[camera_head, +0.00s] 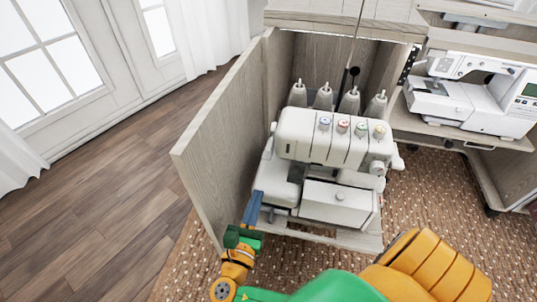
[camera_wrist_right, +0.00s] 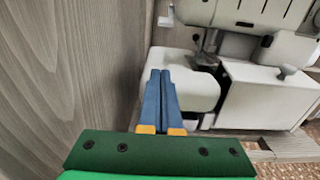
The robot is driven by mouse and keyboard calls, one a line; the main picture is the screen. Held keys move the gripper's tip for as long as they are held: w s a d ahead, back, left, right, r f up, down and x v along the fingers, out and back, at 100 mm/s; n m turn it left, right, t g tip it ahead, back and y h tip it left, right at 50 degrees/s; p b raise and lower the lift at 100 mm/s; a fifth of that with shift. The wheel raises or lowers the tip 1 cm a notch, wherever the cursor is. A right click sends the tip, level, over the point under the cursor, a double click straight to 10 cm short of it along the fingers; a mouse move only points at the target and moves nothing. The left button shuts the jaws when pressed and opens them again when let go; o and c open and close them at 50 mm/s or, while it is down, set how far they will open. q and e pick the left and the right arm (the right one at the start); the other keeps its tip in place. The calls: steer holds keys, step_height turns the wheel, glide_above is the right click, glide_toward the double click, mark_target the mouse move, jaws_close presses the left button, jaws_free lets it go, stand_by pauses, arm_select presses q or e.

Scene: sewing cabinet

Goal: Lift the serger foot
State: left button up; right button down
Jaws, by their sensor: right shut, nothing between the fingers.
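The white serger (camera_head: 330,150) stands on a wooden shelf in the open cabinet, with several colored dials on its front. In the right wrist view the serger (camera_wrist_right: 255,95) fills the right side. The presser foot area (camera_wrist_right: 204,62) is a dark part behind the serger's white left bed; whether the foot is up or down I cannot tell. My right gripper (camera_head: 252,207) is in front of the serger's lower left side, beside the cabinet door. Its blue fingers (camera_wrist_right: 161,88) are shut and empty, pointing toward the left bed. My left gripper is not in view.
The wooden cabinet door (camera_head: 225,135) stands close on the left of my right gripper. A white sewing machine (camera_head: 475,90) sits on a shelf at the right. A brown patterned rug (camera_head: 430,215) covers the floor in front, and wood flooring (camera_head: 120,165) lies open at the left.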

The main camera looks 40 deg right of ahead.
mark_target(265, 176)
steer(key=b+x, duration=0.2)
steer(key=x, duration=0.6)
steer(key=shift+w+d+f, duration=0.1)
steer(key=shift+w+d, duration=0.15)
steer(key=shift+d, duration=0.05)
step_height(265, 176, up, 3)
steer(key=shift+s+a+r+p, duration=0.1)
steer(key=shift+a+r+p, duration=0.1)
steer(key=shift+p, duration=0.4)
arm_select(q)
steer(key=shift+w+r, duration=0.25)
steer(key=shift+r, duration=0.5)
arm_select(e)
steer(key=shift+s+r, duration=0.1)
steer(key=shift+r, duration=0.2)
